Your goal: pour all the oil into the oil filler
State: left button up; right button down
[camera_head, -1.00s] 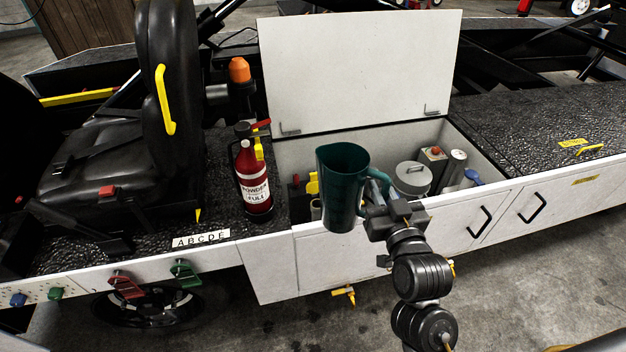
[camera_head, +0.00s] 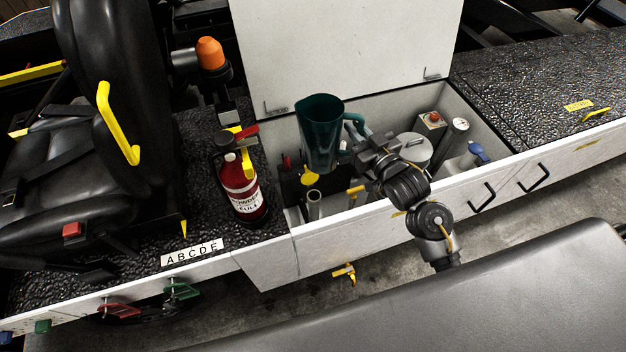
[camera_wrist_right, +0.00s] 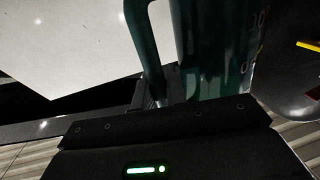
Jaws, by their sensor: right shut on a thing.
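A dark green jug (camera_head: 321,135) with a handle is held upright above the left part of the open compartment. My right gripper (camera_head: 358,147) is shut on its handle, on the jug's right side. The right wrist view shows the jug's wall (camera_wrist_right: 212,45) and handle (camera_wrist_right: 146,45) close up. Whether oil is in it cannot be seen. Below the jug, an open grey pipe (camera_head: 314,206) stands in the compartment beside a yellow round cap (camera_head: 310,178); it looks like the oil filler. A yellow-handled part (camera_head: 355,190) stands to its right. My left gripper is not in view.
The white lid (camera_head: 345,45) stands open behind the compartment. A red fire extinguisher (camera_head: 240,182) stands left of the compartment. A grey round canister (camera_head: 412,148), a red-topped box (camera_head: 431,124) and a gauge (camera_head: 460,124) fill the right side. The front wall (camera_head: 290,262) edges the compartment.

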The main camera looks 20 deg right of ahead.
pick_arm(q)
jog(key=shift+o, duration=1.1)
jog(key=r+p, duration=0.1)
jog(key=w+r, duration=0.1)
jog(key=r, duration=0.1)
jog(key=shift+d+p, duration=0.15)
jog(key=shift+p, duration=0.25)
pick_arm(e)
jog(key=shift+d+f+n+g+y, duration=1.6)
jog(key=shift+d+f+n+y, duration=0.9)
jog(key=shift+d+f, duration=1.8)
pick_arm(q)
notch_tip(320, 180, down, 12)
jog(key=b, duration=1.2)
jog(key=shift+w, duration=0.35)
pick_arm(e)
jog(key=w+a+r+n+g+h, duration=0.1)
jog(key=a+n+g+h, duration=0.2)
jog(key=a+n+h, duration=0.6)
jog(key=shift+w+a+r+g, duration=0.15)
jog(key=shift+w+a+g, duration=0.15)
jog(key=shift+a, duration=0.55)
